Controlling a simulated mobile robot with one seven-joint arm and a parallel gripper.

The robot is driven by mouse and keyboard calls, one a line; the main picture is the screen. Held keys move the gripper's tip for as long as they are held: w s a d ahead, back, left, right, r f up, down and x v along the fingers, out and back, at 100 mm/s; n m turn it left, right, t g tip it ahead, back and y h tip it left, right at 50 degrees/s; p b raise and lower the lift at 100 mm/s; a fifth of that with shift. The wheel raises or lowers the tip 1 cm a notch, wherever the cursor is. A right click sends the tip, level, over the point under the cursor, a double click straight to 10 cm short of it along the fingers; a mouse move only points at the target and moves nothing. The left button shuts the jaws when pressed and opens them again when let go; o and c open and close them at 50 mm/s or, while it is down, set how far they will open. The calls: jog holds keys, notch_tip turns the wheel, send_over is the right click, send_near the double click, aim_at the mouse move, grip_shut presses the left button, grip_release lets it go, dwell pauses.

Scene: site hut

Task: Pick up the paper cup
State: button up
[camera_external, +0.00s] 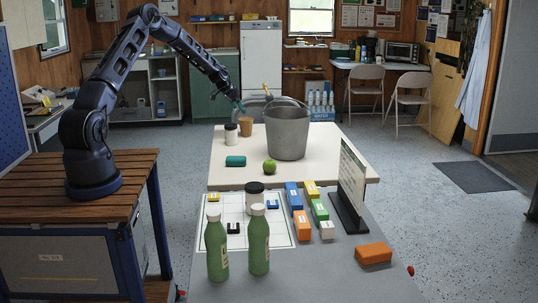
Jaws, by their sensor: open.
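A brown paper cup (246,127) stands upright on the white table (222,174), near its far left side. A white jar with a dark lid (231,135) stands just left of and nearer than the cup. My gripper (240,106) hangs from the arm just above the cup and slightly to its left. It looks small and dark here. It is open, with nothing seen between its fingers. Whether its tips touch the cup's rim cannot be made out.
A large grey bucket (287,135) stands right of the cup. The grey front table holds two green bottles (217,250), colored blocks and a standing sign (351,180). The white table's right part is clear.

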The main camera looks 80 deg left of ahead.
aim_at(247, 122)
jog(key=x, duration=1)
jog(key=shift+w+d+f, duration=0.1)
jog(key=shift+w+f, duration=0.05)
jog(key=shift+f, duration=0.2)
jog(key=c, duration=1)
